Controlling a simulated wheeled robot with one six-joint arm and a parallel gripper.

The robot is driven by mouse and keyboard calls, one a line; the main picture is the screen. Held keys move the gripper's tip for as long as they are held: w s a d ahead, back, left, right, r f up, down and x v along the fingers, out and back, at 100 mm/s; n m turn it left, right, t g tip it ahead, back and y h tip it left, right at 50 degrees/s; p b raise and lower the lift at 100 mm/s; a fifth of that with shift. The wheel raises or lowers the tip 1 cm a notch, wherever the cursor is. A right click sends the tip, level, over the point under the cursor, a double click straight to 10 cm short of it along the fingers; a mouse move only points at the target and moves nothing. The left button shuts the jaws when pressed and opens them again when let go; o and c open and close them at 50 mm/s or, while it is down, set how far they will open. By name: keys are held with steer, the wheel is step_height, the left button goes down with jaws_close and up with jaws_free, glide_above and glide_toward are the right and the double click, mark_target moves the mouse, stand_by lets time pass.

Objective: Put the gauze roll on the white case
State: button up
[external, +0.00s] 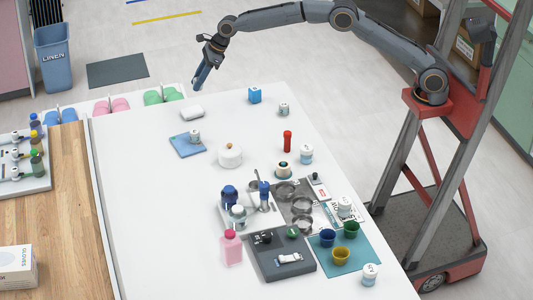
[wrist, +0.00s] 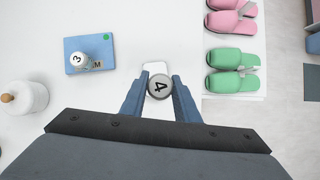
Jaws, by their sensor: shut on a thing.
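My gripper (wrist: 160,88) is shut on a round, pale thing with a dark 4 on its top, which I take to be the gauze roll (wrist: 159,87). The white case (external: 192,112) is a small, rounded, flat block on the table near that edge. In the wrist view the white case (wrist: 154,67) shows partly behind the held roll. I cannot tell the height gap between them.
A blue pad (external: 183,149) bearing a small container marked 3 (wrist: 77,60) lies near the case. A white round pot (external: 230,156) stands farther in. Green slippers (wrist: 231,81) sit beyond the table edge. Bottles, cups and trays crowd the near end.

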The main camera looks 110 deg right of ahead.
step_height(320, 180, down, 8)
steer(key=shift+f+p, duration=0.25)
steer(key=shift+p, duration=0.6)
steer(key=shift+f, duration=0.1)
steer(key=o, duration=1)
